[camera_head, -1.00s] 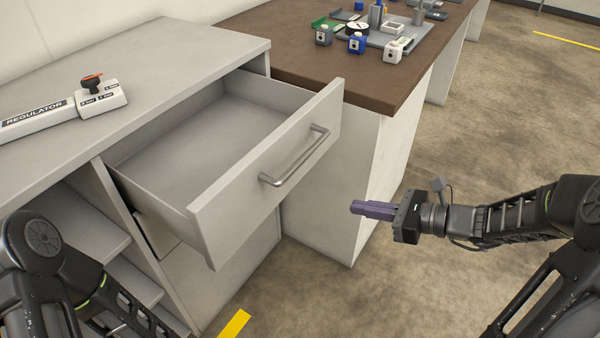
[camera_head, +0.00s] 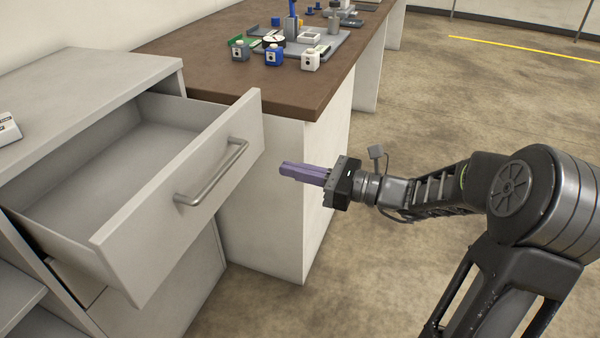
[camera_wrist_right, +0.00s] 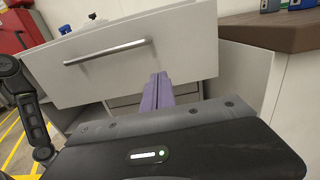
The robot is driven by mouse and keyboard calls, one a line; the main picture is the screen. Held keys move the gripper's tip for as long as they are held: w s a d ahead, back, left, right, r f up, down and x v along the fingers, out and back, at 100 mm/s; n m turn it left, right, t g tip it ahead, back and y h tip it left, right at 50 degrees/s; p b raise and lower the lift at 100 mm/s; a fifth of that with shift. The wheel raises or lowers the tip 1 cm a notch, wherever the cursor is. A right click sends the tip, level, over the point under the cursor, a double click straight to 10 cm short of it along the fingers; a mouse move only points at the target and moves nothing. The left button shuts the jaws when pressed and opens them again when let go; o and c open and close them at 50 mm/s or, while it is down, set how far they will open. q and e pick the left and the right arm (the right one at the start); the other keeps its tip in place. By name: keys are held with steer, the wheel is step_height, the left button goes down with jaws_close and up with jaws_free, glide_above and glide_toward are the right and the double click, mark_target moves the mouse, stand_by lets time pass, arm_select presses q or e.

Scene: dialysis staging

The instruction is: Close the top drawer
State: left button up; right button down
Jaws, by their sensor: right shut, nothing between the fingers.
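The top drawer (camera_head: 185,190) of the pale grey cabinet stands pulled out, and its inside looks empty. Its front carries a metal bar handle (camera_head: 212,173). My right gripper (camera_head: 282,170), with purple fingers, is shut and empty. It is in front of the drawer, to the right of the handle and apart from it. In the right wrist view, the drawer front (camera_wrist_right: 185,55) with its handle (camera_wrist_right: 107,52) lies ahead of the shut fingers (camera_wrist_right: 158,80). My left gripper is out of the head view.
A brown-topped counter (camera_head: 200,60) adjoins the cabinet on the right. It holds a grey tray (camera_head: 345,45) and several small bottles, including a blue one (camera_head: 273,57) and a white one (camera_head: 311,60). Part of a white regulator box (camera_head: 8,130) sits on the cabinet top. The floor at right is open.

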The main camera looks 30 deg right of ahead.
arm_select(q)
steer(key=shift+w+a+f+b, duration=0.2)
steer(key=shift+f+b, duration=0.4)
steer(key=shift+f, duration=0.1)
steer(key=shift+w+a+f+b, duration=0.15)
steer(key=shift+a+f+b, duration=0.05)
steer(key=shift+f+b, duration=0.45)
arm_select(e)
steer(key=shift+x, duration=5.2)
